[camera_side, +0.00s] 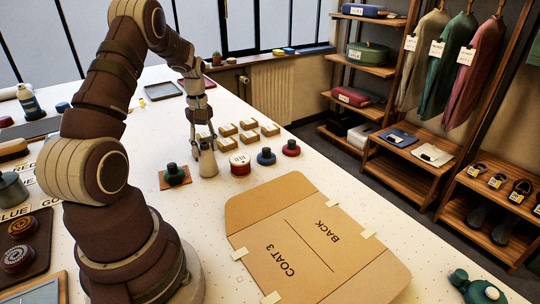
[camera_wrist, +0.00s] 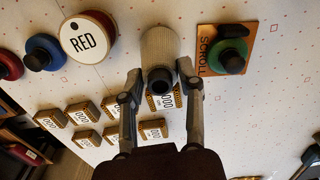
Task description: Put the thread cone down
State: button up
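The thread cone (camera_wrist: 160,45) is pale grey-white with a dark tip. In the wrist view it lies between the two fingers of my gripper (camera_wrist: 160,75), which sit close against its sides near the tip. In the side view the cone (camera_side: 208,166) is upright below my gripper (camera_side: 205,149), at or just above the tabletop. I cannot tell whether its base touches the table. The fingers appear shut on its upper part.
A red-rimmed spool marked RED (camera_side: 240,165), a blue spool (camera_side: 266,157) and a dark red spool (camera_side: 291,148) stand to the right. A green spool (camera_side: 174,175) sits on a brown card to the left. Several small labelled boxes (camera_side: 248,137) lie behind. A coat pattern (camera_side: 310,245) covers the front.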

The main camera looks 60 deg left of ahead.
jog(key=o, duration=0.5)
jog(key=shift+c, duration=0.2)
jog(key=shift+r, duration=0.1)
notch_tip(320, 180, up, 12)
jog(key=w+d+r+m+t+y, duration=0.1)
jog(key=d+r+m, duration=0.25)
jog(key=d, duration=0.25)
jog(key=w+d+r+m+t, duration=0.1)
jog(key=d+r+m, duration=0.1)
jog(key=d+m, duration=0.35)
jog(key=s+d+f+m+t, duration=0.1)
jog(key=s+d+m, duration=0.1)
jog(key=d+m, duration=0.2)
jog(key=s+d+f+m+t+h, duration=0.1)
jog(key=s+d+m+t, duration=0.1)
jog(key=d, duration=0.6)
jog(key=shift+s+m, duration=0.55)
jog(key=shift+m, duration=0.65)
jog(key=shift+s+d+f+m+t, duration=0.2)
jog(key=shift+d+f+m+t, duration=0.05)
jog(key=shift+f+m+t, duration=0.05)
jog(key=shift+c, duration=0.9)
